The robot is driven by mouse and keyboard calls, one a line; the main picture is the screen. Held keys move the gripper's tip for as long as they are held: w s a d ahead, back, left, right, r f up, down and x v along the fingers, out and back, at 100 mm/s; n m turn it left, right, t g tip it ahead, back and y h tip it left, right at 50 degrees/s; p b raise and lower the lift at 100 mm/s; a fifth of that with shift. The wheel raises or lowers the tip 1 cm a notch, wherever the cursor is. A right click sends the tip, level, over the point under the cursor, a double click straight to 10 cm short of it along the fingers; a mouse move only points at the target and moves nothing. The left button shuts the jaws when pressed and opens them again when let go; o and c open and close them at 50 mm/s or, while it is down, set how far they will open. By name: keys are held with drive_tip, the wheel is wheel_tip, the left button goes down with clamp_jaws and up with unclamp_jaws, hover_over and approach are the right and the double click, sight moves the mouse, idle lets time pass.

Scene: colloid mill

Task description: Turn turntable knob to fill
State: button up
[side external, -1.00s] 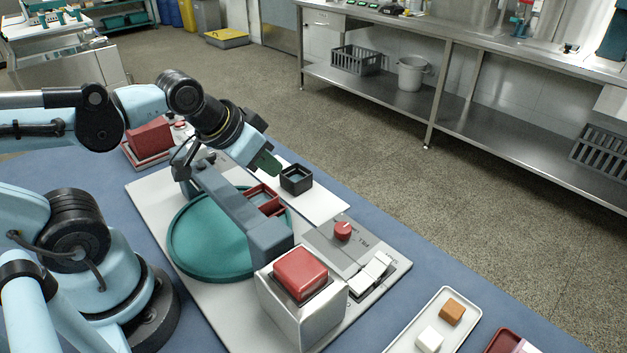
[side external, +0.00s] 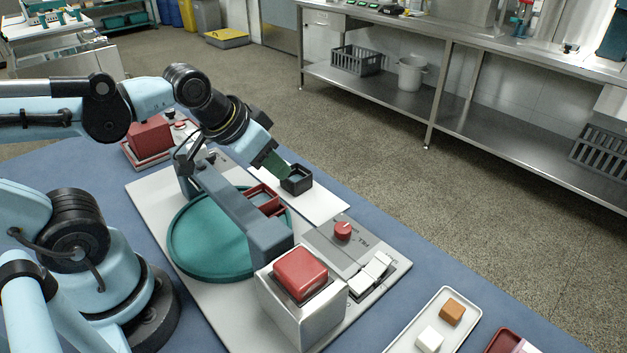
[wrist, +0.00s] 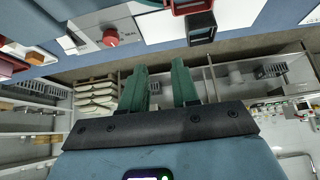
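The red round knob (side external: 343,231) sits on a grey panel with lettering beside it, right of the green turntable (side external: 180,262). The knob also shows at the upper left of the wrist view (wrist: 110,38), with a printed label beside it; which setting it points to is too small to tell. My gripper (side external: 277,168) hangs above the board near the small black square cup (side external: 296,182), up and left of the knob and apart from it. In the wrist view its two green fingers (wrist: 160,75) are spread with nothing between them.
A large red button on a metal box (side external: 300,275) and white rocker switches (side external: 371,272) flank the knob. A white tray (side external: 403,338) with two blocks lies at the front right.

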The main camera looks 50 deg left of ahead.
drive_tip(key=o, duration=0.5)
drive_tip(key=w+d+r+m+g, duration=0.1)
drive_tip(key=w+d+m+g, duration=0.1)
drive_tip(key=w+d+g, duration=0.1)
drive_tip(key=shift+w+d+r, duration=0.35)
drive_tip(key=shift+w+d, duration=0.15)
drive_tip(key=shift+d, duration=0.15)
drive_tip(key=m+g, duration=0.2)
drive_tip(key=g, duration=0.2)
hover_over(343, 227)
wheel_tip(343, 227, down, 2)
wheel_tip(343, 227, down, 12)
drive_tip(key=shift+r, duration=0.25)
drive_tip(key=shift+c, duration=0.3)
drive_tip(key=c, duration=1)
